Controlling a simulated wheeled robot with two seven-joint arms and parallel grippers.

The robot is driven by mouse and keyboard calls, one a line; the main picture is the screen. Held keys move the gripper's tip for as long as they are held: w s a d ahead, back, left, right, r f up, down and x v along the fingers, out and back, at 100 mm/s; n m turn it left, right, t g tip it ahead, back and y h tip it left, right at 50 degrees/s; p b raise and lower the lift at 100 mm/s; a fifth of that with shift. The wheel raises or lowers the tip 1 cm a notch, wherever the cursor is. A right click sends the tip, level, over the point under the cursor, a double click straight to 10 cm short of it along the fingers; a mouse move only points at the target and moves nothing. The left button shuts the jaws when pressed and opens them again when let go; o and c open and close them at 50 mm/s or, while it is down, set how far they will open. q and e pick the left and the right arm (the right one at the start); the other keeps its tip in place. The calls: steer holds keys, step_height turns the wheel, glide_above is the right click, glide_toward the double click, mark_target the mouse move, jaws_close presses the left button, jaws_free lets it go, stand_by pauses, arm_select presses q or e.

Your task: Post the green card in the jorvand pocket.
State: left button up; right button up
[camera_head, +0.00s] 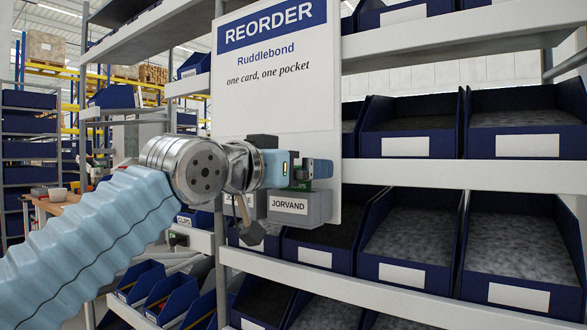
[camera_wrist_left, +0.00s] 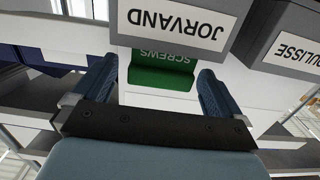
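The green card (camera_wrist_left: 163,72), lettered SCREWS, shows upside down in the left wrist view. Its far part is hidden at the edge of the grey pocket labelled JORVAND (camera_wrist_left: 148,22), so it appears to stand partly inside it. In the head view a bit of the green card (camera_head: 299,187) shows just above the jorvand pocket (camera_head: 313,213). My left gripper (camera_head: 293,160) is at the board, above this pocket. In the wrist view its fingers (camera_wrist_left: 157,88) are apart, one on each side of the card, with a gap visible at least on the left. My right gripper is not in view.
A white REORDER board (camera_head: 275,95) carries the pockets. A second grey pocket (camera_wrist_left: 288,45), its label partly cut off and ending in ULISSE, sits beside jorvand. Shelves with blue bins (camera_head: 411,127) stand close around the board.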

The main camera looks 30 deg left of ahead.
arm_select(q)
steer(key=shift+s, duration=0.25)
steer(key=s+a+b, duration=0.1)
steer(key=s, duration=1.2)
steer(key=shift+s+r+b, duration=0.15)
steer(key=shift+r+b, duration=0.1)
steer(key=shift+b, duration=0.05)
